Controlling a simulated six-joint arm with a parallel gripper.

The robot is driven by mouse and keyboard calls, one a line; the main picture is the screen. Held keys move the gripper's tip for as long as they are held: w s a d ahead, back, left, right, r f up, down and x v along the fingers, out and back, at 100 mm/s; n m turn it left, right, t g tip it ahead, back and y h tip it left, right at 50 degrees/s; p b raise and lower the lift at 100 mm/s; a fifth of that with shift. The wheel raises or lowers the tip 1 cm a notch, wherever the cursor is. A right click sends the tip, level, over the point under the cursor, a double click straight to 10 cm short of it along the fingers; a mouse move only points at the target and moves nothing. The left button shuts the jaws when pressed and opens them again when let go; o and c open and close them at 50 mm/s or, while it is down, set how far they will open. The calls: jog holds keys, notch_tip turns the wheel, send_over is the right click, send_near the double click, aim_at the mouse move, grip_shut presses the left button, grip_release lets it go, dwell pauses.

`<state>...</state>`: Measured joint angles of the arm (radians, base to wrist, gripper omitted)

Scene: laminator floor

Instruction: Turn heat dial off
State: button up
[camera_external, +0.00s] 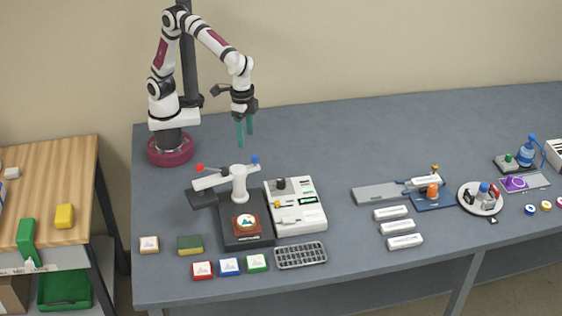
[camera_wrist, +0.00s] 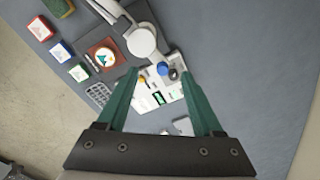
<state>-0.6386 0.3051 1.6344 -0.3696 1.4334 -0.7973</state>
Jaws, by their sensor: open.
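My gripper (camera_external: 245,138) hangs pointing down above the back of the table, open and empty. Its green fingers also show in the wrist view (camera_wrist: 158,74). A white panel machine (camera_external: 311,220) stands in front of it and to the right, with a dark round knob (camera_external: 281,185) at its back left. I take this knob to be the heat dial; its markings are too small to read. The knob (camera_wrist: 174,74) also shows near the right fingertip in the wrist view, apparently beyond it and untouched. Green displays and a yellow button share the panel.
A press with a white column (camera_external: 239,185) and a lever with red and blue (camera_external: 255,159) ball ends stands left of the panel, close below my gripper. Colored blocks (camera_external: 230,266) and a grey grid tray (camera_external: 300,255) lie in front. The table behind the panel is clear.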

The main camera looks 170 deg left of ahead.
aim_at(281, 180)
jog(key=a+f+n, duration=0.4)
jog(key=a+n, duration=0.1)
jog(key=a, duration=0.6)
jog(key=f, duration=1.5)
jog(key=shift+d+f, duration=0.2)
jog(key=shift+f, duration=0.05)
grip_shut()
